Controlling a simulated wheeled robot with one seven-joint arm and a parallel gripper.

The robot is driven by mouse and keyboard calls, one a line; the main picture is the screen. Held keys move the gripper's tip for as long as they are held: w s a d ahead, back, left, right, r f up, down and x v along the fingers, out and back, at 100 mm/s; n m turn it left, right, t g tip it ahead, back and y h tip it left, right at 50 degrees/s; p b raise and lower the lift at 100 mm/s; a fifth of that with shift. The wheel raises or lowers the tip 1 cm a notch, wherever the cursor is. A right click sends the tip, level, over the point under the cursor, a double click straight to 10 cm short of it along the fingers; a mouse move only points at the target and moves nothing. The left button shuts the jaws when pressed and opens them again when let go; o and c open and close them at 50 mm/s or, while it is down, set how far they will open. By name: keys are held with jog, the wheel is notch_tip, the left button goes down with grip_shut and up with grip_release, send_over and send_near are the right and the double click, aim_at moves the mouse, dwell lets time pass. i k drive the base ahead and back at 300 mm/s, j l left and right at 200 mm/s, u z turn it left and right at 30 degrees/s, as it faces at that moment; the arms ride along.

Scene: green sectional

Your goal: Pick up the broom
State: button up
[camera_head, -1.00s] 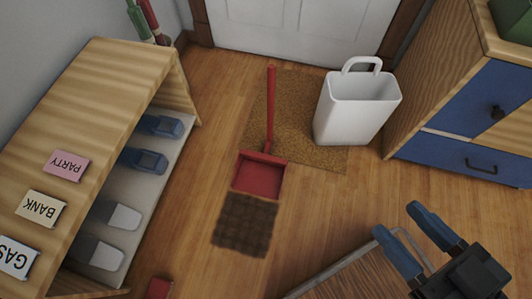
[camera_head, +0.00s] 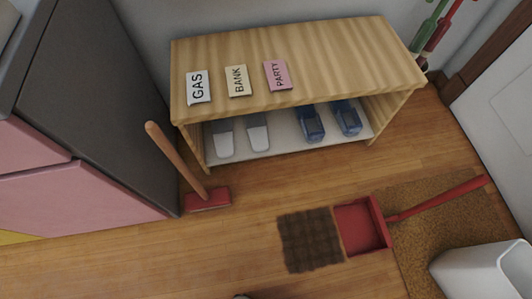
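The broom stands on the wood floor at the left, in the gap between the dark cabinet and the wooden shoe bench. Its light-brown handle (camera_head: 176,158) rises up and left in the picture, with its rounded top in front of the dark cabinet. Its red head (camera_head: 208,199) is on the floor. I cannot tell whether the handle touches the cabinet. My gripper is not in view; only a tiny unclear piece shows at the bottom edge.
The shoe bench (camera_head: 300,62) holds cards on top and shoes below. A dark cabinet (camera_head: 85,115) is on the left. A red dustpan (camera_head: 362,228), a brown woven patch (camera_head: 309,240) and a white bin (camera_head: 480,272) lie right. The floor in front of the broom is clear.

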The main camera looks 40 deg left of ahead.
aim_at(201, 200)
jog(key=u, duration=1.55)
